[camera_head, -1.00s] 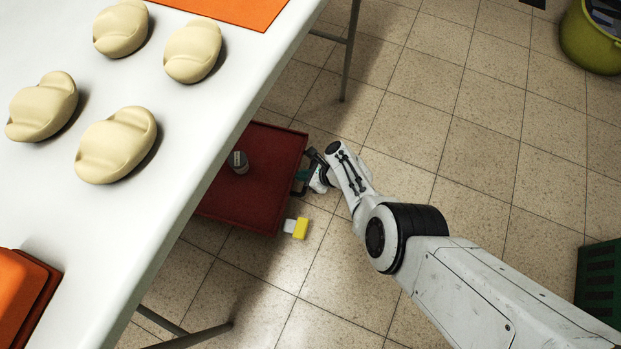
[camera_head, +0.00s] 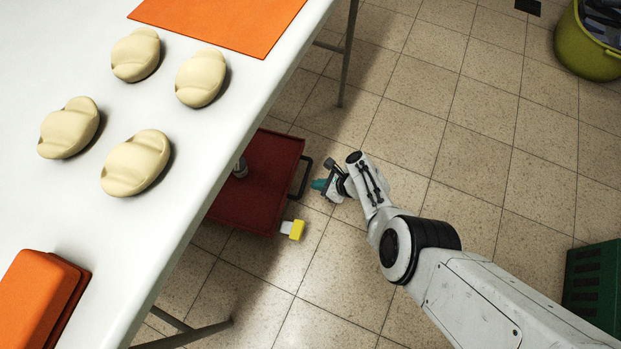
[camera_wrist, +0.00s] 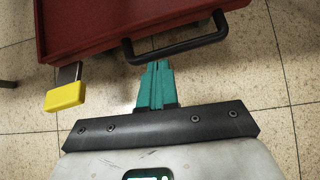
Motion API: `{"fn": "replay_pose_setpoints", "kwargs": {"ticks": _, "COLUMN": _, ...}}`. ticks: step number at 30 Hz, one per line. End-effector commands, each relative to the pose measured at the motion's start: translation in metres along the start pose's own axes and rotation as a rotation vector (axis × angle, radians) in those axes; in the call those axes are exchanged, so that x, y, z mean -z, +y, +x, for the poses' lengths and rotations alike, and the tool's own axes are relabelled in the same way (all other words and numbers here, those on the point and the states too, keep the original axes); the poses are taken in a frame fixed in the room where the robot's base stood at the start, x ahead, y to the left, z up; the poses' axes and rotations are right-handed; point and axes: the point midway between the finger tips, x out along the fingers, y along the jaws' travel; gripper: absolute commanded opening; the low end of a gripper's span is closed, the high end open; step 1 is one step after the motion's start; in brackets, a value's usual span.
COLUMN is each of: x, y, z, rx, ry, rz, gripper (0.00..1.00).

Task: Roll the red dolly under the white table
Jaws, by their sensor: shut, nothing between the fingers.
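The red dolly (camera_head: 262,190) stands on the floor, its left part hidden under the white table (camera_head: 200,150). Its black handle (camera_head: 303,178) sticks out on the right side, and the handle also shows in the wrist view (camera_wrist: 180,48). A grey jar (camera_head: 240,168) on the dolly is partly covered by the table edge. My gripper (camera_head: 319,185) is shut and empty just right of the handle, with a small gap. In the wrist view its teal fingers (camera_wrist: 157,72) point at the handle bar from just outside it.
Table legs (camera_head: 348,55) stand beyond and nearer than the dolly. A green crate (camera_head: 595,285) and a yellow-green bin (camera_head: 588,42) stand at right. Several cream objects (camera_head: 135,163) lie on the table. The floor between is open.

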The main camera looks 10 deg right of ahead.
Motion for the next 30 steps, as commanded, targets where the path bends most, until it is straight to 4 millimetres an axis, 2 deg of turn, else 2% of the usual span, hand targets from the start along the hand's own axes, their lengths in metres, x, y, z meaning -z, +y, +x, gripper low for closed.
{"fn": "replay_pose_setpoints", "kwargs": {"ticks": 1, "x": -0.004, "y": 0.0, "z": -0.013, "rx": 0.001, "ry": 0.001, "rz": 0.001, "gripper": 0.0}}
{"fn": "replay_pose_setpoints", "kwargs": {"ticks": 3, "x": -0.005, "y": 0.0, "z": -0.023, "rx": 0.002, "ry": 0.0, "rz": 0.0, "gripper": 0.0}}
{"fn": "replay_pose_setpoints", "kwargs": {"ticks": 12, "x": -0.003, "y": 0.0, "z": -0.057, "rx": 0.0, "ry": 0.0, "rz": 0.0, "gripper": 0.0}}
{"fn": "replay_pose_setpoints", "kwargs": {"ticks": 18, "x": -0.001, "y": 0.0, "z": -0.066, "rx": 0.001, "ry": 0.0, "rz": 0.0, "gripper": 0.0}}
{"fn": "replay_pose_setpoints", "kwargs": {"ticks": 26, "x": 0.0, "y": 0.0, "z": -0.066, "rx": 0.001, "ry": 0.0, "rz": 0.0, "gripper": 0.0}}
{"fn": "replay_pose_setpoints", "kwargs": {"ticks": 30, "x": -0.002, "y": -0.011, "z": -0.062, "rx": 0.062, "ry": -0.007, "rz": 0.012, "gripper": 0.0}}
